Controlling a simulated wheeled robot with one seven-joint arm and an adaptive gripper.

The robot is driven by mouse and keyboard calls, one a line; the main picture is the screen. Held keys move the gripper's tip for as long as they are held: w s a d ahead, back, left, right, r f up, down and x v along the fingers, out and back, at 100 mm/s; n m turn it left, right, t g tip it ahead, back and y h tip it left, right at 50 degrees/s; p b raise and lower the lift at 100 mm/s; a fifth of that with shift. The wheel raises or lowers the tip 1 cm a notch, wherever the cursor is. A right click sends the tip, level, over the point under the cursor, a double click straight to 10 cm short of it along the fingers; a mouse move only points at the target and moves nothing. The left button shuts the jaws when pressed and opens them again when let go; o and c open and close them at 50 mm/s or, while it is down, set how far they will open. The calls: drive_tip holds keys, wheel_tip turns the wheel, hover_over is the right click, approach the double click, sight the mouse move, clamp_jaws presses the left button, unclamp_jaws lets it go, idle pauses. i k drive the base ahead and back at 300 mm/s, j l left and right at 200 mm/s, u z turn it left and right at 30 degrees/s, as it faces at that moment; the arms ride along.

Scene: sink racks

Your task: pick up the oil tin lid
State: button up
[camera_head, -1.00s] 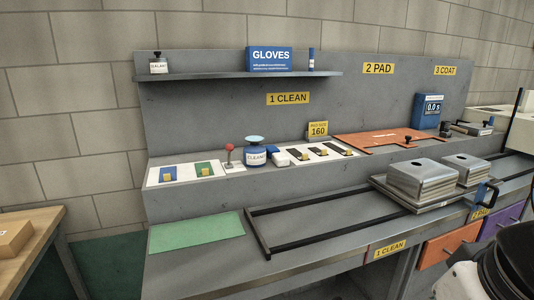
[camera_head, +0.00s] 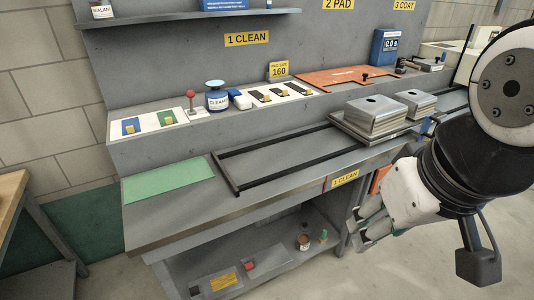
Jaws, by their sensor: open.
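My gripper (camera_head: 360,230) is in the right part of the head view, in front of the bench's front edge. Its fingers are apart and nothing shows between them. I cannot pick out the oil tin lid for certain. A small can with a reddish-brown side (camera_head: 304,242) stands on the lower shelf, left of my gripper and apart from it. It may be the oil tin, but it is too small to tell. A small green bottle-like item (camera_head: 323,237) stands beside it.
The lower shelf (camera_head: 283,274) also holds a red item (camera_head: 251,266) and a yellow-labelled grey tray (camera_head: 222,282). On the bench top are a green mat (camera_head: 168,183), a black rail frame (camera_head: 232,184) and stacked metal parts (camera_head: 376,115). Open floor lies at lower right.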

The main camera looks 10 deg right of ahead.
sight(304, 227)
drive_tip(key=z, duration=0.25)
drive_tip(key=i+j+z, duration=0.1)
drive_tip(key=i, duration=0.25)
drive_tip(key=i+j, duration=0.1)
drive_tip(key=i, duration=0.6)
drive_tip(key=k+l, duration=0.1)
drive_tip(key=k, duration=0.1)
